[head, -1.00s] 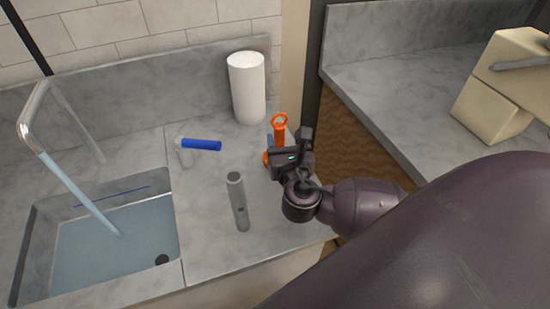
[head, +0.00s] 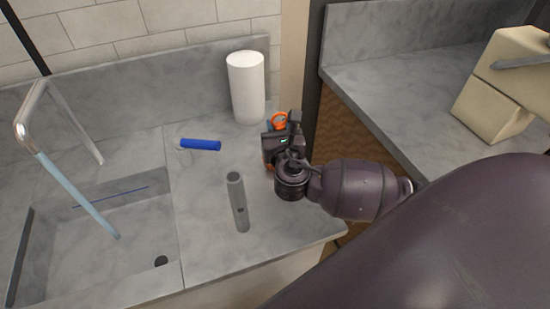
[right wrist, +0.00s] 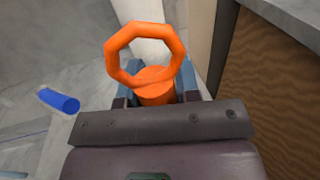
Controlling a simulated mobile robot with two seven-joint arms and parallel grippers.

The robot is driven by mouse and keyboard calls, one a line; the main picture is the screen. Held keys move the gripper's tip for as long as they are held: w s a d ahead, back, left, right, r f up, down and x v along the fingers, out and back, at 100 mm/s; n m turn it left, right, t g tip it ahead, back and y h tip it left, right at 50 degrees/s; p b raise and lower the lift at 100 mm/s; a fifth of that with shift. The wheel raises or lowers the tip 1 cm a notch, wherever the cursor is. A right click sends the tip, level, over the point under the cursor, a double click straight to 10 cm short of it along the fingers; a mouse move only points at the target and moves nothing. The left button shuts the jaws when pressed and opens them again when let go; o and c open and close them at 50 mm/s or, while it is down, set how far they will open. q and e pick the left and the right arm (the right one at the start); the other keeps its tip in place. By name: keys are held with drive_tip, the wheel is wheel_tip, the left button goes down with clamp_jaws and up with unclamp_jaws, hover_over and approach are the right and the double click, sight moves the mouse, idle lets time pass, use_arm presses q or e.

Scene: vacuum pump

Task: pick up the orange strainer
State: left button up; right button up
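The orange strainer (right wrist: 146,50) has a ring-shaped handle on top of a thick orange stem (right wrist: 155,92). In the head view its ring (head: 279,121) shows above my right gripper (head: 270,143), at the right end of the counter. In the right wrist view the stem is between the two blue-grey fingers of my right gripper (right wrist: 157,88), close to both. I cannot tell whether the fingers press on it. The lower part of the strainer is hidden behind the gripper. My left gripper is not in view.
A white paper roll (head: 246,88) stands behind the strainer. A grey cylinder (head: 238,203) and a blue-handled tool (head: 200,145) are to the left. The sink (head: 95,235) is farther left. A wooden side panel (head: 350,140) borders the right.

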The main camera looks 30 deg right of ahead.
clamp_jaws()
drive_tip(key=shift+r, duration=0.1)
